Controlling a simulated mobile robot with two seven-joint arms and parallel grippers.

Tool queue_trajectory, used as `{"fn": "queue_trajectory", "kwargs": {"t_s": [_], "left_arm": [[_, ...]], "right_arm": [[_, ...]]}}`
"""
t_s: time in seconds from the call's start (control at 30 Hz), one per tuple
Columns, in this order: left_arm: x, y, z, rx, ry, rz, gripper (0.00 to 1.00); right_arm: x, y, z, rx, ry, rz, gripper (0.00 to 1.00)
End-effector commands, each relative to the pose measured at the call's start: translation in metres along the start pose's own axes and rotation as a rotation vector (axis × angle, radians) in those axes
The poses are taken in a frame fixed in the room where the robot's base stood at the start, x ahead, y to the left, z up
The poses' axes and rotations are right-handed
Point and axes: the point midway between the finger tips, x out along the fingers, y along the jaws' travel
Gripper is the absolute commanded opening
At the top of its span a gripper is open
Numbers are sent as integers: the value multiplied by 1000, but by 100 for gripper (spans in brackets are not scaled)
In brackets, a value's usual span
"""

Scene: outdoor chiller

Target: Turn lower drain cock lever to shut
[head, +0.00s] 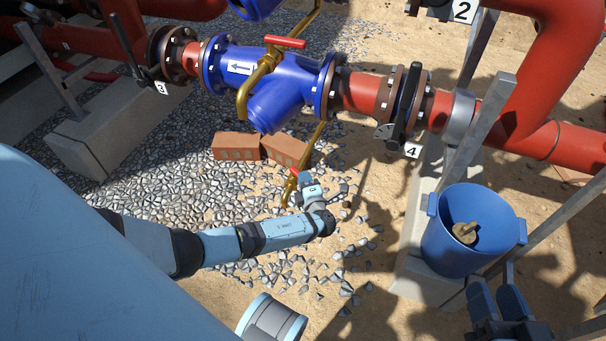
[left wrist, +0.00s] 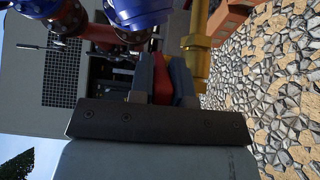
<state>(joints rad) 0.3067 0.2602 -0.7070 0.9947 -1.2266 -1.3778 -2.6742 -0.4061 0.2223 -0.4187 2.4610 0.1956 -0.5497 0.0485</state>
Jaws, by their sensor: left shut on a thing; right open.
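A blue strainer body (head: 275,85) sits in the red pipe line. A brass drain pipe (head: 317,140) runs down from it to the lower drain cock (head: 289,190), near the gravel. My left gripper (head: 303,178) is at this cock and mostly hides its lever. In the left wrist view, the red lower drain cock lever (left wrist: 157,75) shows between the shut fingers (left wrist: 160,82), beside the brass pipe (left wrist: 198,45). An upper red lever (head: 285,42) on the strainer is clear of both grippers. My right gripper (head: 498,305) is open and empty at the lower right.
Two bricks (head: 236,147) lie on gravel below the strainer. A blue bucket (head: 465,250) with a brass-coloured piece (head: 465,232) inside stands beside my right gripper. Grey metal supports (head: 480,130) and valves tagged 3 and 4 (head: 405,105) flank the strainer. Open gravel lies around my left arm.

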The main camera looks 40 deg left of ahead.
Motion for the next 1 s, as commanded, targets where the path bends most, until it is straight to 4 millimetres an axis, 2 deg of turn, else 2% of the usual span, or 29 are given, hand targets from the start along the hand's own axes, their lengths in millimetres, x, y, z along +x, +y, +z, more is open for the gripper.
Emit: {"fn": "queue_trajectory", "kwargs": {"t_s": [0.17,0.5,1.0], "left_arm": [[2,1,10,1,164,-3,0],[9,-2,17,1,404,0,0],[12,-1,17,0,522,0,0]], "right_arm": [[-2,-2,-9,12,22,3,43],[-1,-1,-2,9,7,0,43],[1,1,-1,-10,7,-1,43]]}}
